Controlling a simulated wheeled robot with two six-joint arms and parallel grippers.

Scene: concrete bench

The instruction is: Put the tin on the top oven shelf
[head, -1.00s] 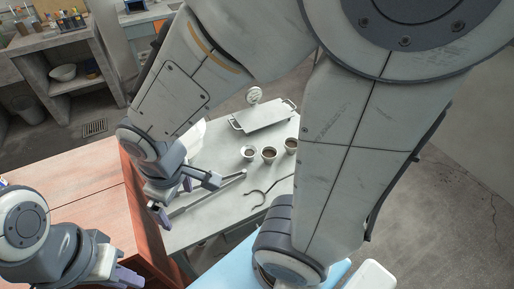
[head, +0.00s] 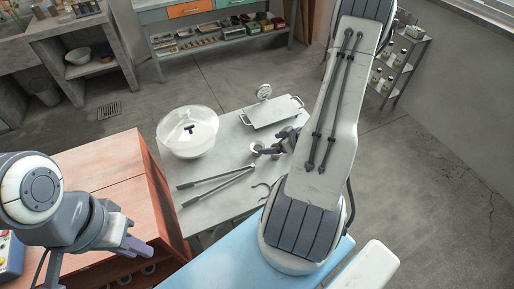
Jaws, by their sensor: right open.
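A flat grey metal piece with a handle at each end, which looks like the tin (head: 272,111), lies at the far side of the grey table (head: 228,205). My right gripper (head: 266,151) is open on the near side of the tin, apart from it, close to a small white cup (head: 258,146) that it partly covers. I cannot tell whether it touches the cup. My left gripper (head: 136,247) is over the red-brown cabinet (head: 100,165) at the lower left, far from the tin; its jaw opening is not clear. I cannot make out an oven shelf.
A large white pot with a clear lid (head: 188,132) stands left of the tin. Long tongs (head: 215,180) and a dark hook-shaped piece (head: 262,190) lie on the table's near part. A shelf rack (head: 402,62) stands far right.

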